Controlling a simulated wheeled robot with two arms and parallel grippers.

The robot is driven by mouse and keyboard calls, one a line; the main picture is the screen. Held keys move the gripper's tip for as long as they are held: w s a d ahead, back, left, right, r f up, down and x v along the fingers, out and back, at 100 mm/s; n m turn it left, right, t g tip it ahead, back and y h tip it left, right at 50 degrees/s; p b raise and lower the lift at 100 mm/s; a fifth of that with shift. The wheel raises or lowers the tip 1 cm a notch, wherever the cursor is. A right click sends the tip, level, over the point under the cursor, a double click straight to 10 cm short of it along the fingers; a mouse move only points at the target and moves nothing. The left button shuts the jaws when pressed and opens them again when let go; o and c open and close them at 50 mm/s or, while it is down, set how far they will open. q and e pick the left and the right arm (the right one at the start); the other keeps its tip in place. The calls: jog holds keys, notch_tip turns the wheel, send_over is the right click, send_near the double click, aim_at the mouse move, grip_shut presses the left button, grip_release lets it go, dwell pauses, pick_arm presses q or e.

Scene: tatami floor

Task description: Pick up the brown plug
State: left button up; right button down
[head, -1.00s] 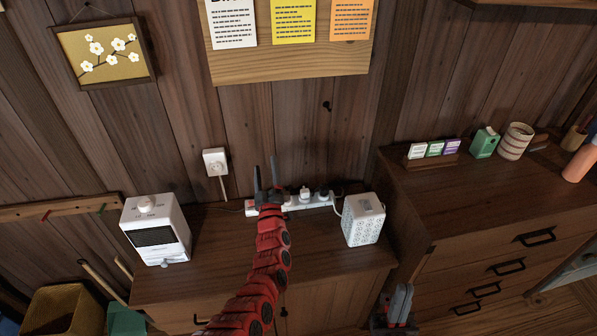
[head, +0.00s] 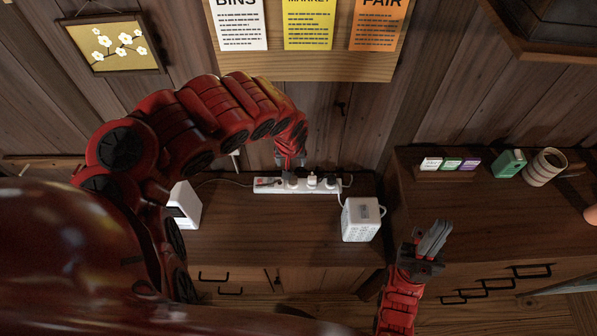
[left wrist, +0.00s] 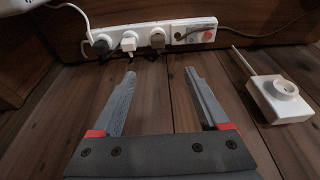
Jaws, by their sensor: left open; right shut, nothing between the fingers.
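The brown plug (left wrist: 157,38) sits in the white power strip (left wrist: 140,31), beside the switch end, in the left wrist view. In the head view it (head: 293,182) is small and partly hard to make out below my left gripper (head: 290,163). My left gripper is open, its fingers pointing down towards the strip. In the left wrist view its two fingers (left wrist: 158,75) are empty and apart from the plug. A white plug (left wrist: 129,43) and a black plug (left wrist: 102,46) sit in the same strip. My right gripper (head: 433,240) is shut and empty, low at the right.
The strip (head: 265,186) lies along the back of a wooden cabinet against the wall. A white box (head: 361,220) stands right of it, another (head: 184,206) at left, partly behind my arm. A wall socket (left wrist: 281,98) with a cord is close by. The cabinet's middle is clear.

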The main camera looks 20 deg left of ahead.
pick_arm(q)
jog(key=b, duration=0.7)
send_near(293, 178)
jog(key=x, duration=0.3)
jog(key=shift+a+f, duration=0.1)
jog(key=shift+f, duration=0.1)
jog(key=shift+p+x, duration=0.65)
jog(key=shift+x, duration=1.7)
jog(key=shift+w+f, duration=0.15)
jog(key=shift+f, duration=0.15)
grip_shut()
